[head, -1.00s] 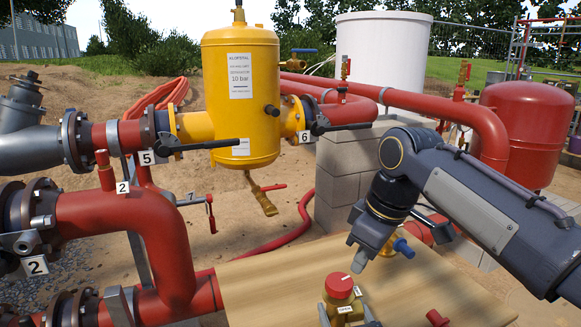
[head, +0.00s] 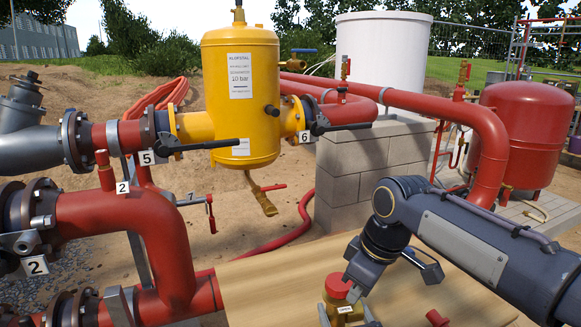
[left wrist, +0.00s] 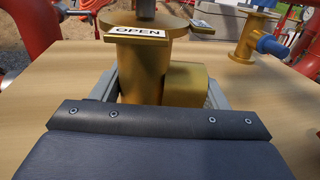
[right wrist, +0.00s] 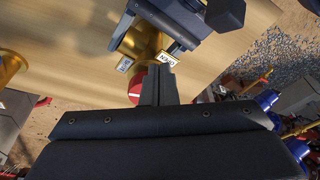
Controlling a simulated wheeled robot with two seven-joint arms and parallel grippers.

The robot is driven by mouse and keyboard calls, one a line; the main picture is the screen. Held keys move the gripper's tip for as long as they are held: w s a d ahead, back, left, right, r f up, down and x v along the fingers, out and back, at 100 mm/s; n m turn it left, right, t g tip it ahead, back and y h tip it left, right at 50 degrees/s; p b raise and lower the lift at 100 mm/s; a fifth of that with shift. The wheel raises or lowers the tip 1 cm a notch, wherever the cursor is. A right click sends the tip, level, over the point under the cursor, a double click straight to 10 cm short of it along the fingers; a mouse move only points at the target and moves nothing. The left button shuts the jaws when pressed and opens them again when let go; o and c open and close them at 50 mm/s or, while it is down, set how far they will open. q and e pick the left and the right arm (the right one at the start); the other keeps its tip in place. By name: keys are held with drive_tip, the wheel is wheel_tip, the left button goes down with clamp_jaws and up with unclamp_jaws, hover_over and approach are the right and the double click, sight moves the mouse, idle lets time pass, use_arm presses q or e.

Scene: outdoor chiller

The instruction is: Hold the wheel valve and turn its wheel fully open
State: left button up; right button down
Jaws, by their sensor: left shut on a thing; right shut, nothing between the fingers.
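The brass valve (head: 345,312) stands upright on the wooden table top at the bottom of the head view. Its red wheel (head: 337,287) is on top; it also shows in the right wrist view (right wrist: 135,88), partly hidden, with a white mark. A plate reading OPEN (left wrist: 137,32) is on the valve, and a second label (right wrist: 124,65) is too small to read. My left gripper (left wrist: 160,85) is shut on the brass body, one finger on each side. My right gripper (right wrist: 157,72) is shut and empty, its tips right beside the wheel; I cannot tell whether they touch.
Another brass fitting with a blue cap (left wrist: 270,45) stands farther back on the table (head: 270,290). A small red part (head: 437,318) lies to the right of the valve. Red pipes (head: 150,230) rise at left. A block wall (head: 355,170) stands behind.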

drive_tip(key=shift+w+a, duration=0.1)
drive_tip(key=shift+w, duration=0.1)
idle(0.5)
drive_tip(key=shift+w, duration=0.1)
drive_tip(key=shift+w+d, duration=0.8)
drive_tip(key=shift+w, duration=0.05)
drive_tip(key=shift+w+d, duration=0.1)
drive_tip(key=shift+w, duration=0.25)
idle(0.4)
drive_tip(key=shift+d, duration=0.2)
wheel_tip(320, 180, up, 6)
drive_tip(key=shift+s+d, duration=0.2)
drive_tip(key=shift+d, duration=0.05)
idle(0.4)
